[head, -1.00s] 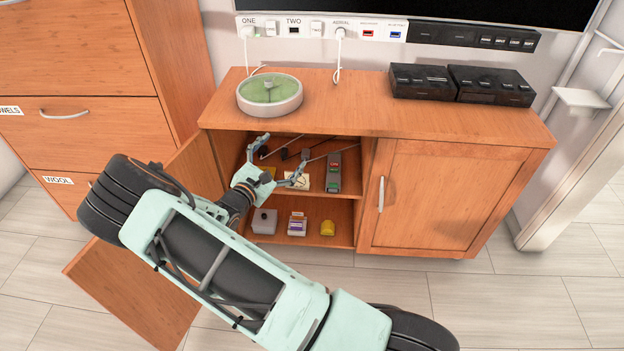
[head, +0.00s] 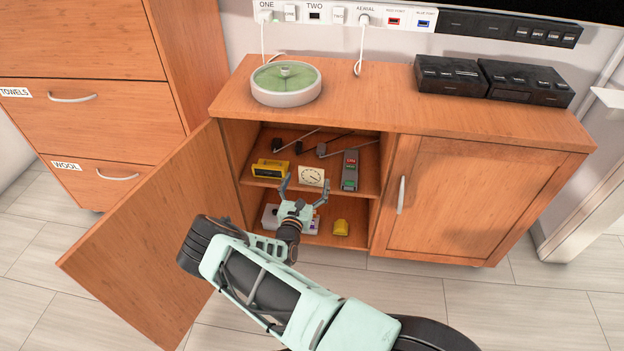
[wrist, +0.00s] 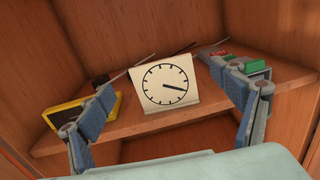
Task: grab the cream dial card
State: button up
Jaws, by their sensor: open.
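The cream dial card (head: 311,176) stands near the front of the cabinet's upper shelf, with a black clock dial on its face. In the wrist view the card (wrist: 165,84) sits between my two fingers, beyond them, facing the camera and slightly tilted in the picture. My gripper (head: 299,187) is open and empty, in front of the open cabinet near the upper shelf's edge. It also shows in the wrist view (wrist: 168,112), with one finger on each side of the card. I cannot see any contact with the card.
A yellow device (head: 270,169) stands left of the card, and a grey device with green and red parts (head: 350,170) stands right. Thin rods lie behind. A yellow object (head: 341,228) is on the lower shelf. The open door (head: 150,240) borders the left.

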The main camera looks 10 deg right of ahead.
aim_at(311, 170)
jog(key=b+x, duration=0.2)
jog(key=x, duration=0.3)
jog(key=shift+d+f, duration=0.1)
jog(key=shift+w+d, duration=0.1)
jog(key=shift+w, duration=0.25)
jog(key=c, duration=1.1)
